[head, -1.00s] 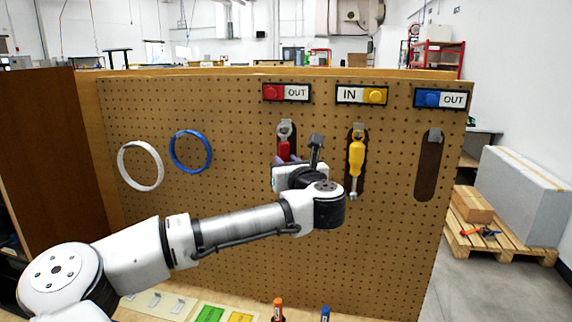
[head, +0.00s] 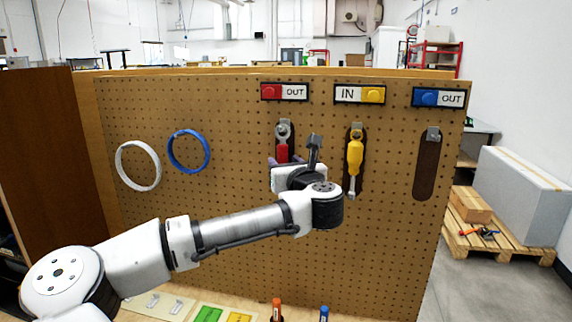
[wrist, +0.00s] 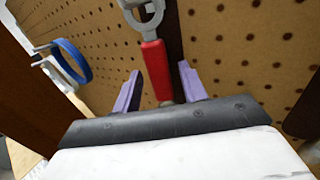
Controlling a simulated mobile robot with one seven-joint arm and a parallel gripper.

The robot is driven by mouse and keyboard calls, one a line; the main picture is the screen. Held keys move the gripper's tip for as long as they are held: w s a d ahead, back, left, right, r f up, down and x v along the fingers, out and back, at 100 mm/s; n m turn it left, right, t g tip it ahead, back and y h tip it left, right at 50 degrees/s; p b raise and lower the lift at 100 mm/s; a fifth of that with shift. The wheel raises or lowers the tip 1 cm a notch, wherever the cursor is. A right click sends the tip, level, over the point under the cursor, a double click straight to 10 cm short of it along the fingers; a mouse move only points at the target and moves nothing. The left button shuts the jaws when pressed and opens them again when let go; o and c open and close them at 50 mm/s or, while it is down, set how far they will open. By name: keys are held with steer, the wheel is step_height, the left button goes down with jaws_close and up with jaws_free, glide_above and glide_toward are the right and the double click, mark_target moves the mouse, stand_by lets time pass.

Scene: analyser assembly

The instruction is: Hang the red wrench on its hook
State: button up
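The red wrench (head: 282,151) is upright against the pegboard, with its grey ring head at the red-labelled hook (head: 283,123) and its red handle downward. In the wrist view the wrench's red handle (wrist: 155,70) stands between the two purple fingers of my gripper (wrist: 160,69). The fingers are apart, with a visible gap on each side of the handle. In the head view my gripper (head: 285,159) is at the handle's lower part, which my wrist partly hides. The ring appears to be around the hook, but the exact contact is too small to tell.
A dark slot with a hook (head: 428,165) at the far right holds no tool. White (head: 138,166) and blue (head: 188,151) rings hang at left.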

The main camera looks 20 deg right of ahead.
steer(key=shift+o, duration=0.4)
steer(key=s+b, duration=0.5)
steer(key=s, duration=0.9)
steer(key=shift+a, duration=0.45)
